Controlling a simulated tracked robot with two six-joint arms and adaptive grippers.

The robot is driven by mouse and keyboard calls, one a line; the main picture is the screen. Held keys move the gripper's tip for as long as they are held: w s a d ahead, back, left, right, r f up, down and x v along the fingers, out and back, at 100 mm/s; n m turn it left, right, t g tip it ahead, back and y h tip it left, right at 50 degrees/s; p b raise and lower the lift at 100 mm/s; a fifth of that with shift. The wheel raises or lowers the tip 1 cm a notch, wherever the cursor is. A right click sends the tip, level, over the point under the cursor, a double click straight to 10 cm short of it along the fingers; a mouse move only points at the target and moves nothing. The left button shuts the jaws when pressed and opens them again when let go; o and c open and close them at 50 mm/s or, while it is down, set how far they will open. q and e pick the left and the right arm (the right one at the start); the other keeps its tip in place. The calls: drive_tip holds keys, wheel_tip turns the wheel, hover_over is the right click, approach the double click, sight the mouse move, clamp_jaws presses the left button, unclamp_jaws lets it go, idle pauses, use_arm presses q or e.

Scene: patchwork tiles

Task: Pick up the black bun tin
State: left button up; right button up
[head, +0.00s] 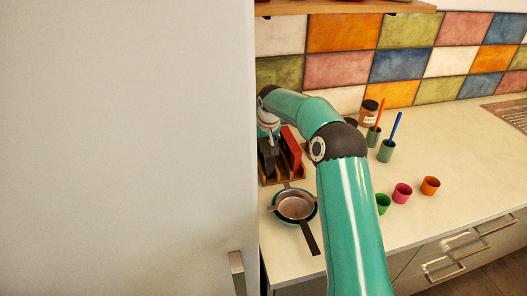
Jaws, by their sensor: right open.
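My right arm reaches up from the bottom and bends left to the wooden rack (284,181) by the white cabinet edge. My right gripper (268,137) is at its end, pointing down over the left part of the rack, open. A dark upright shape (268,162) shows right under it, beside a red flat item (291,148) standing in the rack. It may be the black bun tin, but I cannot tell it clearly from my gripper's fingers. The cabinet edge cuts off the view on the left. My left gripper is not in view.
A tall white cabinet (125,140) fills the left. Pans (296,206) lie on the counter (450,155) in front of the rack. A shelf (340,7) hangs above.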

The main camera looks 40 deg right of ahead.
drive_tip(key=shift+w+d+f, duration=0.1)
drive_tip(key=shift+w+f, duration=0.1)
drive_tip(key=shift+f, duration=0.3)
clamp_jaws()
drive_tip(key=shift+r, duration=0.1)
